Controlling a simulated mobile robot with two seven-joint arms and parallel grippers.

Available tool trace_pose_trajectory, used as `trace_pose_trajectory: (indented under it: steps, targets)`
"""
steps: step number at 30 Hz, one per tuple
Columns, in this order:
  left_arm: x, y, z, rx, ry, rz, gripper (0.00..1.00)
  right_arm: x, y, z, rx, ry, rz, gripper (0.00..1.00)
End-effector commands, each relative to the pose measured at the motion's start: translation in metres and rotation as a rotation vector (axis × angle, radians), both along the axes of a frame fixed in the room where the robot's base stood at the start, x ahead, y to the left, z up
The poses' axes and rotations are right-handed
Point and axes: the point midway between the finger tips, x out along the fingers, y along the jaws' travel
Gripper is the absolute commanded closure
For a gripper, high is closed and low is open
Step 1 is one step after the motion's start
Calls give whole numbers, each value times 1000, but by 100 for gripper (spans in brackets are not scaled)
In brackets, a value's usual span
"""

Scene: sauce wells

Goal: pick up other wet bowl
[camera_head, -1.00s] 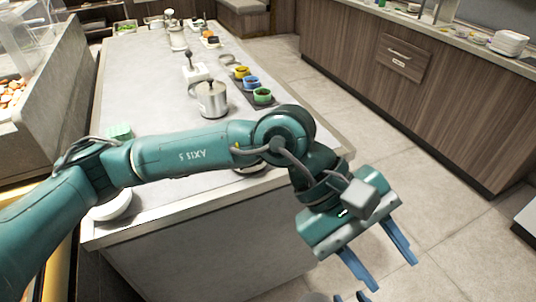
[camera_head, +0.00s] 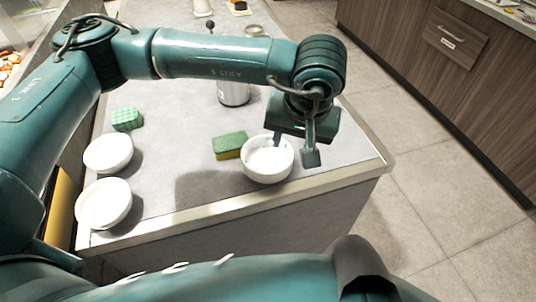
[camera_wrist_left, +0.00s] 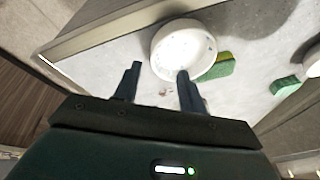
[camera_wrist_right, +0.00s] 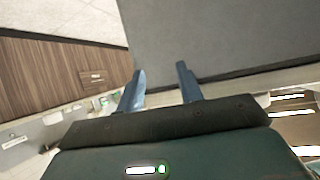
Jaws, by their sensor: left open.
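A white bowl (camera_head: 262,174) sits upright near the front edge of the counter, with small specks or drops inside it. My left gripper (camera_head: 294,149) is open above the bowl's right side, one finger over the rim and the other outside it. In the left wrist view the bowl (camera_wrist_left: 180,48) lies just beyond the fingers (camera_wrist_left: 158,72), and one fingertip overlaps its rim; contact cannot be told. Two more white bowls stand at the counter's left, a farther one (camera_head: 108,152) and a nearer one (camera_head: 103,204). My right gripper (camera_wrist_right: 160,76) is open and empty.
A green and yellow sponge (camera_head: 230,146) lies close beside the bowl's left. A green block (camera_head: 127,119) lies behind the left bowls. A metal pot (camera_head: 234,95) stands farther back, partly behind my left arm. The counter (camera_head: 172,175) is clear between the left bowls and the sponge.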

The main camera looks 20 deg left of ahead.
Motion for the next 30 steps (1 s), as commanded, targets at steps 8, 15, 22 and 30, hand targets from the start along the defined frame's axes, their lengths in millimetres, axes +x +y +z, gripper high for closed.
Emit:
trace_pose_trajectory:
  steps: [8, 15, 22, 30]
  targets:
    - [8, 5, -33, 0, 1, 0, 59, -2, 0, 1, -11, 5, 5, 64]
    - [13, 4, -58, -1, 5, 2, 59, -1, 0, 10, -20, 3, 7, 64]
    - [20, 8, -84, -2, 1, 2, 59, -1, -2, 5, -20, 18, -5, 64]
    - [20, 8, -85, -1, 0, 1, 61, 1, -3, 5, -19, 17, -12, 64]
